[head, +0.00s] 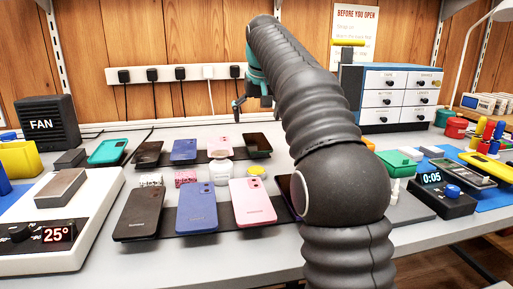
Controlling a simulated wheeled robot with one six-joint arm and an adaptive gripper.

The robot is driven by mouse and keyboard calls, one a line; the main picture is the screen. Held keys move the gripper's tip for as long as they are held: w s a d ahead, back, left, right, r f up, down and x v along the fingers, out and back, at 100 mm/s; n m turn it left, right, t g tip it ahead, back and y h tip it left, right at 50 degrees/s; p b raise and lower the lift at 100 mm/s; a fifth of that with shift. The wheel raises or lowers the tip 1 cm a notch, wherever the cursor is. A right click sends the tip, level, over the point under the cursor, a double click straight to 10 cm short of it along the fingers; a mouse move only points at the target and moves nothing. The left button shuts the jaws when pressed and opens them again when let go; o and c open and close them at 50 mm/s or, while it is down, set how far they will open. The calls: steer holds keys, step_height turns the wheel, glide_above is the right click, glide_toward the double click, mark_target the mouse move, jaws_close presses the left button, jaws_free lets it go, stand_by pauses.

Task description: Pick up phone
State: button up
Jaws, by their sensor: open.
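Several phones lie in two rows on dark mats on the grey table. The front row has a black phone (140,214), a blue phone (197,206), a pink phone (252,202) and a dark phone mostly hidden behind my arm. The back row has a dark brown phone (148,154), a blue phone (184,149), a pink phone (219,143) and a black phone (257,145). A teal phone (108,151) lies at the left. My gripper (253,104) is open above the back row, near the pink and black phones, and looks empty. My arm partly hides it.
Small jars (219,172) stand between the rows. A white heating plate (75,222) reading 25° is at left, a fan box (47,123) behind it. A drawer cabinet (390,98) stands at back right; a timer (443,195) and tools crowd the right. A power strip (178,74) runs along the wall.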

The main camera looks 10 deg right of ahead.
mark_target(256, 141)
steer(key=shift+d+b+x, duration=0.15)
steer(key=shift+b+x, duration=0.4)
steer(key=shift+x, duration=1.35)
steer(key=shift+d+b+x, duration=0.15)
steer(key=shift+b+x, duration=0.35)
steer(key=shift+x, duration=1.45)
steer(key=shift+r, duration=0.15)
steer(key=c, duration=1.3)
steer(key=shift+c, duration=0.2)
steer(key=shift+w+r, duration=0.1)
